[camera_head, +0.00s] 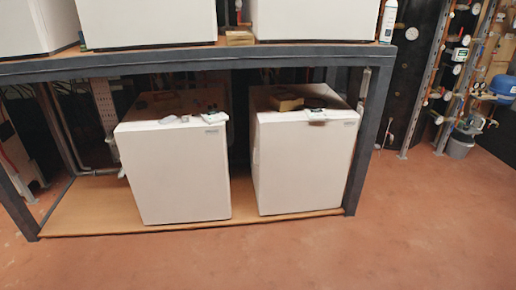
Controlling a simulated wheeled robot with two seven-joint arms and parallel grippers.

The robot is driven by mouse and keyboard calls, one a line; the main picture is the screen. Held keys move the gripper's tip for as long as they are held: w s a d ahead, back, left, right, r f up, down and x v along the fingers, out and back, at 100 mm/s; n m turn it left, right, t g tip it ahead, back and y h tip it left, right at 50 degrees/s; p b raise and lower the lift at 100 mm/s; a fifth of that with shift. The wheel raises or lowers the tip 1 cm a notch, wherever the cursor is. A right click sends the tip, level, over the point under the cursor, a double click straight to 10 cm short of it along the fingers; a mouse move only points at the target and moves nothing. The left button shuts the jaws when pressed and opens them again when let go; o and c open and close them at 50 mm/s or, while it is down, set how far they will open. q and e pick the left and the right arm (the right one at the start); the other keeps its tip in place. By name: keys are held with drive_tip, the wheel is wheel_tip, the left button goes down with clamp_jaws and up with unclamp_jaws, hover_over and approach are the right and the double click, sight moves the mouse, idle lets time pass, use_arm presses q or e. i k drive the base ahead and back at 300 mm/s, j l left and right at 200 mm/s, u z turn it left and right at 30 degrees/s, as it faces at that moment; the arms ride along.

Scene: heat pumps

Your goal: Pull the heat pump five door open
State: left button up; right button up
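Two white box-shaped heat pumps stand on the low wooden shelf of a dark metal rack. The left lower heat pump (175,172) and the right lower heat pump (303,163) both show plain white fronts that look shut. Small items lie on top of each. Parts of more white units show on the upper shelf: one at the top left (30,28), one at the middle (147,22) and one at the right (315,18). I cannot tell which unit is number five. Neither of my grippers is in view.
The rack's dark front beam (230,60) and right post (370,140) frame the lower units. Pipes and gauges line the wall at the right, with a grey bucket (459,145) and a blue vessel (503,86). The reddish floor (300,255) in front is clear.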

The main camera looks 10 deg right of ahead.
sight(304, 166)
drive_tip(key=i+l, duration=0.45)
drive_tip(key=i, duration=0.2)
drive_tip(key=i+l, duration=0.5)
drive_tip(key=i, duration=0.15)
drive_tip(key=i+l, duration=0.45)
drive_tip(key=i, duration=0.2)
drive_tip(key=i+l, duration=0.5)
drive_tip(key=i, duration=0.2)
drive_tip(key=j+u, duration=0.05)
